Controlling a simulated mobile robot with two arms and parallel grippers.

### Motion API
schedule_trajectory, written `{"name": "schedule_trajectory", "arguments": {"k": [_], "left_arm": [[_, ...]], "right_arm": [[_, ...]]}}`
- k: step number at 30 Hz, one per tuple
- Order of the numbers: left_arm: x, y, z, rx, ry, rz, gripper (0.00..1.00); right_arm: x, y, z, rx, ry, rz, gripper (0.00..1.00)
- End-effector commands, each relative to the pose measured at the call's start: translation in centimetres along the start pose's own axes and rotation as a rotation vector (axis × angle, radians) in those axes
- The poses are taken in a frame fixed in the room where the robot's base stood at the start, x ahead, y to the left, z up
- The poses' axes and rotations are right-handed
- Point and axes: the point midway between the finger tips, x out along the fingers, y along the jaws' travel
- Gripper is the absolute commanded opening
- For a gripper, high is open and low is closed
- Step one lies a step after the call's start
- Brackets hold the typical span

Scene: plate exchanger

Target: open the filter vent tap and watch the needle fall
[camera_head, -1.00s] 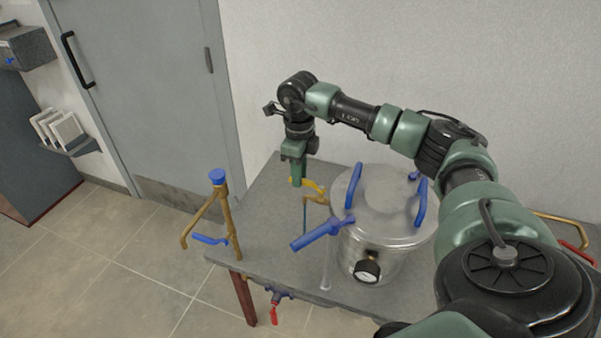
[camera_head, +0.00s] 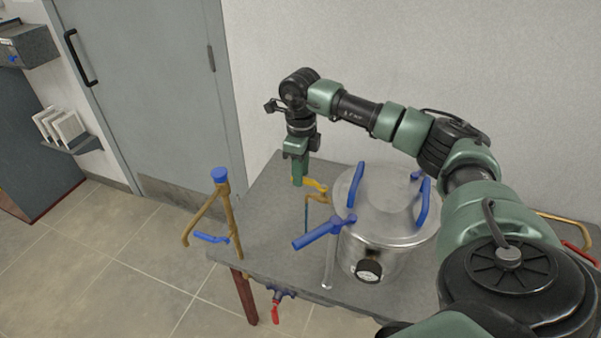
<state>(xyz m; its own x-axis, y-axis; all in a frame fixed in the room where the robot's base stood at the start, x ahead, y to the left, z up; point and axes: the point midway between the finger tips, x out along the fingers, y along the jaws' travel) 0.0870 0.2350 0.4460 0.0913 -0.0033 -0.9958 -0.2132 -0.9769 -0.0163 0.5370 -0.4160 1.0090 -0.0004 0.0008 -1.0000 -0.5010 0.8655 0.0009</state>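A round steel filter housing (camera_head: 388,212) with blue clamp handles stands on the grey table. A pressure gauge (camera_head: 369,271) with a black rim is on its front; the needle is too small to read. A long blue lever handle (camera_head: 318,234) sticks out to its left. A yellow tap lever (camera_head: 313,184) on a thin brass pipe is left of the housing. My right gripper (camera_head: 298,180) points down just left of the yellow lever; whether its fingers touch it or are open, I cannot tell. My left gripper is not in view.
A brass pipe stand with a blue cap (camera_head: 219,176) and blue lever rises at the table's (camera_head: 265,243) left edge. A red-handled valve (camera_head: 275,312) hangs below the front edge. A grey door (camera_head: 150,90) and wall are behind.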

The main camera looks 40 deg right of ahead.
Motion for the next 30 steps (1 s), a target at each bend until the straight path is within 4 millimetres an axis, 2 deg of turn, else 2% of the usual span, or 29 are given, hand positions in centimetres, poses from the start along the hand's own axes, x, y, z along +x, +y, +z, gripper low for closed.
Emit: {"name": "schedule_trajectory", "arguments": {"k": [9,13,18,30], "left_arm": [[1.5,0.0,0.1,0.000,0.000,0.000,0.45],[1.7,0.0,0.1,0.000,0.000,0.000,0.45],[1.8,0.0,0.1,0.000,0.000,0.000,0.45],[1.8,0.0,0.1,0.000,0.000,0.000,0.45]], "right_arm": [[-5.0,0.0,0.1,-0.001,-0.005,-0.003,0.28],[-6.6,0.0,0.1,-0.001,-0.004,-0.002,0.28],[-7.4,0.0,0.1,-0.001,-0.002,-0.001,0.28],[-7.4,0.0,0.0,-0.001,-0.001,-0.001,0.28]]}}
